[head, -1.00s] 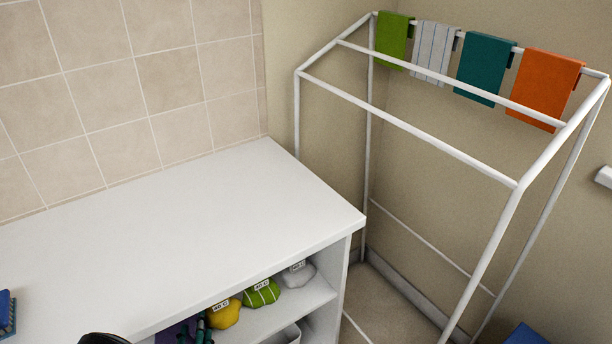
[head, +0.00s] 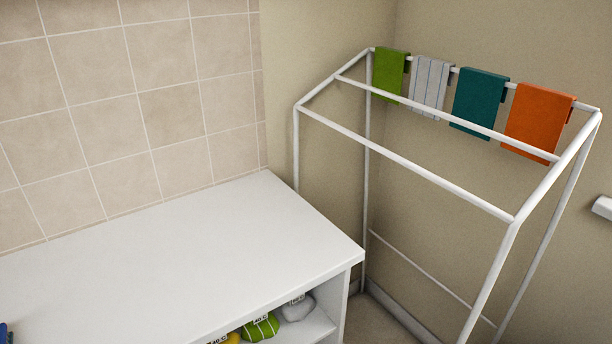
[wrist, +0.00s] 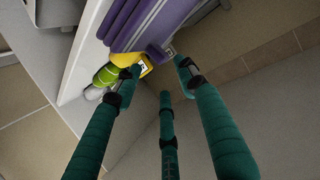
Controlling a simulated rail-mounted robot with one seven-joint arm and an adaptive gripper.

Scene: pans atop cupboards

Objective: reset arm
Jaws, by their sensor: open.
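My gripper (wrist: 160,78) shows in the wrist view with its teal, black-jointed fingers spread apart. It is open, and nothing is between the fingers. Beyond the fingertips are a purple folded cloth (wrist: 150,22), a yellow bundle (wrist: 124,56), a green striped bundle (wrist: 106,75) and a pale bundle (wrist: 93,92). I cannot tell how far the fingertips are from them. The gripper does not show in the head view.
A white counter (head: 190,250) stands against the tiled wall. On its shelf lie a green striped bundle (head: 262,327) and a grey one (head: 297,308). A white drying rack (head: 410,166) stands at right, with green, striped, teal and orange cloths (head: 540,118) hanging.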

